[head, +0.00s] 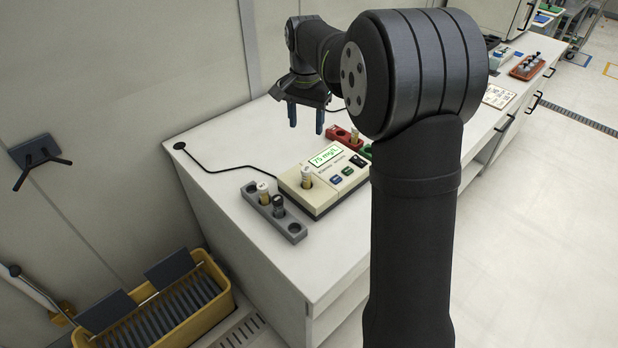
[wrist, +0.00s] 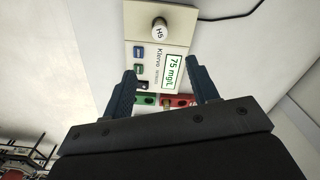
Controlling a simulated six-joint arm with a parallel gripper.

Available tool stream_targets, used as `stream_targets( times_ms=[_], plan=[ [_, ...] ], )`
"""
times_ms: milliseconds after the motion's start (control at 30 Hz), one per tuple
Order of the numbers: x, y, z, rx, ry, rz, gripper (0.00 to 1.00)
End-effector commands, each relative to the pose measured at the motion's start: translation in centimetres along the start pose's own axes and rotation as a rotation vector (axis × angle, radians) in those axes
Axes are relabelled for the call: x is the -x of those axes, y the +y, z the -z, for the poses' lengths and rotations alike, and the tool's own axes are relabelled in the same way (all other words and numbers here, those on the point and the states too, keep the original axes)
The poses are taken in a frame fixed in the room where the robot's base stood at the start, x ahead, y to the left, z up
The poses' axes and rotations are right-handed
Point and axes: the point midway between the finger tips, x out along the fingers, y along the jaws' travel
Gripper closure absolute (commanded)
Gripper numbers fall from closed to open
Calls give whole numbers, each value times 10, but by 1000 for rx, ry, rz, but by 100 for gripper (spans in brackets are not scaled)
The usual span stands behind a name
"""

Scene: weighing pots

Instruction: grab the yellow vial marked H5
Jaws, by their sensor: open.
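The vial marked H5 (wrist: 159,28) stands in the well of the beige meter (wrist: 180,14); its white cap faces the wrist camera. In the head view the vial (head: 307,178) shows a pale cap and a yellowish body, upright in the meter (head: 318,204). The meter's display (head: 325,155) reads 75 mg/L. My gripper (head: 306,118) is open and empty, above the counter and apart from the vial. In the wrist view my fingers (wrist: 163,74) are spread, with the vial beyond their tips.
A grey rack (head: 293,229) beside the meter holds a white-capped vial (head: 263,192) and a dark-capped vial (head: 278,206). A red rack (head: 340,136) and a green rack (wrist: 146,100) lie behind the meter. A black cable (head: 215,171) crosses the counter. The counter's front left is clear.

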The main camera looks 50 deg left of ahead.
Motion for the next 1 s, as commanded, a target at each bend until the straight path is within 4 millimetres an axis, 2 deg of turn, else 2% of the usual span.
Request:
stream_targets(
  times_ms=[300,500,633,733,1000],
  plan=[
    [-3,0,-1,653,0,0,46],
    [-4,0,-1,922,1,0,46],
    [-6,0,-1,992,0,0,46],
    [-16,1,-1,1005,-2,0,46],
    [-74,1,-2,1003,-5,-1,46]
  ],
)
